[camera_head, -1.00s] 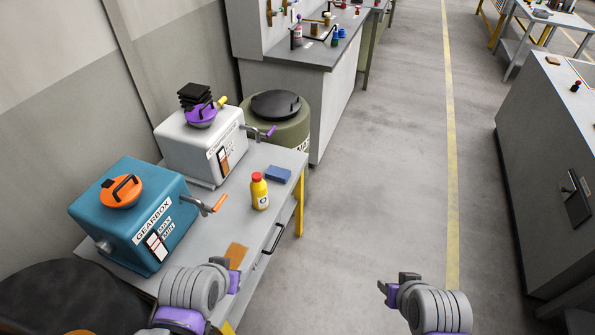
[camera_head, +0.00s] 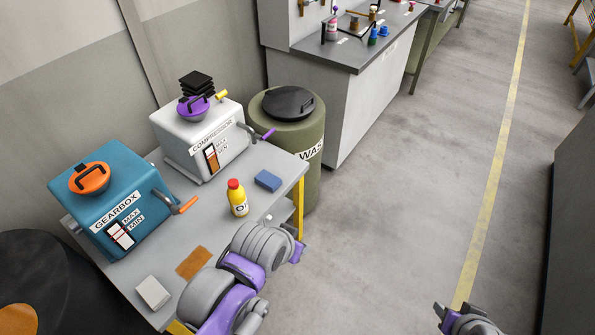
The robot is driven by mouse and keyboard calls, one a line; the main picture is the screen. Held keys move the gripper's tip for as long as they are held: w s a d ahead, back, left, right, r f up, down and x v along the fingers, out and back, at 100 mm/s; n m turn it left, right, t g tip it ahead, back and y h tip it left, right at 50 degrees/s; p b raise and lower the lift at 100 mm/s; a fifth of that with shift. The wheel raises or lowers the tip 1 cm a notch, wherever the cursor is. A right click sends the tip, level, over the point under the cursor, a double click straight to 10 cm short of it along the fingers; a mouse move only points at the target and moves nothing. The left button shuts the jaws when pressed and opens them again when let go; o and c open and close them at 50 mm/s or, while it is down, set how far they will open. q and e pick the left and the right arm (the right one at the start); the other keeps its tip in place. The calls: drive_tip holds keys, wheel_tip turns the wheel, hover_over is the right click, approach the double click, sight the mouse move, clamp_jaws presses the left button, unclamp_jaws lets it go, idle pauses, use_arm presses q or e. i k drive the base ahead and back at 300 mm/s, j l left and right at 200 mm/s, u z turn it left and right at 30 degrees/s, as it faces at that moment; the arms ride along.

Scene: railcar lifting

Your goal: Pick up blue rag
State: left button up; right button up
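The blue rag (camera_head: 268,181) is a small folded block lying flat on the grey bench top (camera_head: 222,226), near its right edge. My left gripper (camera_head: 297,248) is at the bench's front edge, below and right of the rag in the picture and apart from it. Its wrist hides most of its fingers, so I cannot tell whether it is open. My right gripper (camera_head: 458,308) is at the bottom right over the floor, partly cut off. Its fingers appear apart, with nothing between them.
A yellow bottle with a red cap (camera_head: 237,198) stands left of the rag. The teal gearbox (camera_head: 115,200), white compressor (camera_head: 200,140), brown rag (camera_head: 194,263) and white block (camera_head: 153,293) are on the bench. A green waste drum (camera_head: 290,135) stands behind.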

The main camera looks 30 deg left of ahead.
sight(270, 181)
drive_tip(key=i+l+z, duration=0.1)
drive_tip(key=i, duration=0.7)
drive_tip(key=i+l+z, duration=0.1)
drive_tip(key=i, duration=0.7)
drive_tip(key=i+u, duration=0.35)
drive_tip(key=i+l+u, duration=0.1)
drive_tip(key=i+u, duration=0.3)
drive_tip(key=i+l+u, duration=0.35)
drive_tip(key=i+u, duration=0.15)
drive_tip(key=u, duration=0.3)
drive_tip(key=i+u, duration=0.15)
drive_tip(key=u, duration=0.25)
drive_tip(key=i+u, duration=0.15)
drive_tip(key=u, duration=0.3)
drive_tip(key=i+u, duration=0.1)
drive_tip(key=u, duration=0.3)
drive_tip(key=i+l+u, duration=0.15)
drive_tip(key=u, duration=0.2)
drive_tip(key=i+l+u, duration=0.2)
drive_tip(key=u, duration=0.15)
